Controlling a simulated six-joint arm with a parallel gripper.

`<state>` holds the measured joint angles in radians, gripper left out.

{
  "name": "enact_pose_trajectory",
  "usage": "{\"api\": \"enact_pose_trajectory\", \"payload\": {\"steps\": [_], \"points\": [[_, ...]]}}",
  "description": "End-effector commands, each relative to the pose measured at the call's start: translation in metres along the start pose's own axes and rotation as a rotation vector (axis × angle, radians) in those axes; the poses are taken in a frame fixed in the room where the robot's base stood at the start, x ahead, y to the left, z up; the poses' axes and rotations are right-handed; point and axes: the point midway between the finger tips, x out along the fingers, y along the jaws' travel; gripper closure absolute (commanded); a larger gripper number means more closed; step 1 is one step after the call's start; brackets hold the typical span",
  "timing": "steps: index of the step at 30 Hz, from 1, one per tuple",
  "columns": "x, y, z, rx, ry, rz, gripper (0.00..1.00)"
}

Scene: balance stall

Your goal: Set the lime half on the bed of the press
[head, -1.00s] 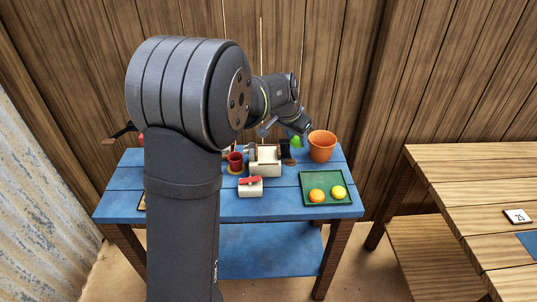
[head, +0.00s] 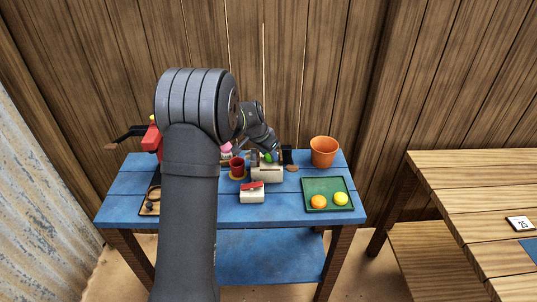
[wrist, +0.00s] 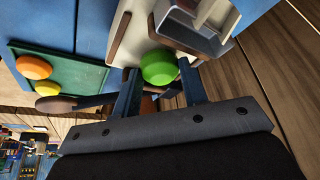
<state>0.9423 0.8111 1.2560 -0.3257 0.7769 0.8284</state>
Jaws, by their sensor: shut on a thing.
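The lime half (head: 268,157) is bright green and sits between my gripper's fingers. It also shows in the wrist view (wrist: 158,67). My gripper (head: 272,151) is shut on it, with one dark finger on each side in the wrist view (wrist: 157,72). The press (head: 267,174) is a cream block at the back middle of the blue table. In the head view the lime half is at the top of the press. The wrist view shows the press's cream body (wrist: 130,30) close beyond the lime. Whether the lime touches the bed cannot be told.
A green tray (head: 341,205) with an orange and a yellow fruit lies at right. An orange pot (head: 323,151) stands behind it. A red cup (head: 237,167) is left of the press, and a cream box with a red top (head: 252,195) is in front. My arm hides the table's left part.

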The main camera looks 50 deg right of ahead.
Motion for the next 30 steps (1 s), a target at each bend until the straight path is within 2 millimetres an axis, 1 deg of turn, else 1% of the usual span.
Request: {"api": "enact_pose_trajectory", "payload": {"steps": [1,2,8,12,13,14,24,26,30], "points": [[0.005,0.000,0.002,-0.001,-0.001,0.001,0.82],[0.006,0.000,0.003,0.000,-0.001,0.001,0.82],[0.006,0.000,0.002,0.000,0.000,0.000,0.82],[0.009,0.000,0.004,-0.001,0.000,0.000,0.82],[0.009,0.000,0.004,-0.001,0.000,0.000,0.57],[0.008,0.000,0.003,0.000,0.000,0.000,0.52],[0.005,0.000,0.002,0.000,0.001,0.000,0.52],[0.000,0.000,0.002,0.000,0.002,-0.001,0.52],[-0.022,0.000,0.002,-0.001,0.003,-0.002,0.52]]}}
